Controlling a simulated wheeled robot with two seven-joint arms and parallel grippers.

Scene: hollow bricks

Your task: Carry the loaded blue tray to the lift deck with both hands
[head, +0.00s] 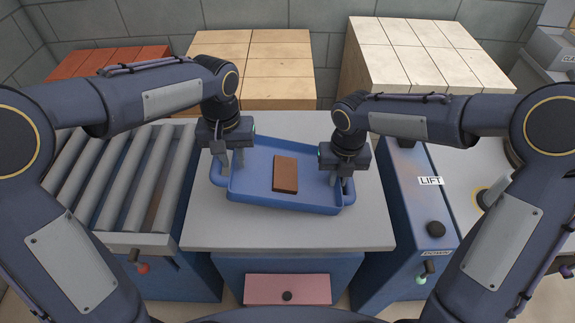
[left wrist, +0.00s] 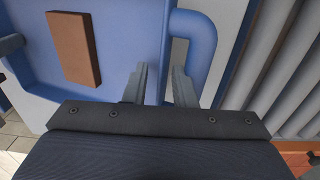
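The blue tray (head: 300,208) lies on a grey-topped table (head: 290,233) in front of me. One brown brick (head: 285,174) lies in it; it also shows in the left wrist view (left wrist: 74,48). My left gripper (head: 231,167) is open at the tray's left end. In the left wrist view its fingers (left wrist: 160,85) are apart near the tray wall and the blue left handle (left wrist: 206,40); contact cannot be told. My right gripper (head: 341,181) is at the right end by the right handle, fingers apart, partly hidden by its body. A blue panel marked LIFT (head: 430,181) stands right.
A roller conveyor (head: 130,180) stands left of the table. Stacks of red (head: 105,62), tan (head: 255,65) and cream (head: 425,50) blocks stand behind. The table's front strip is clear.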

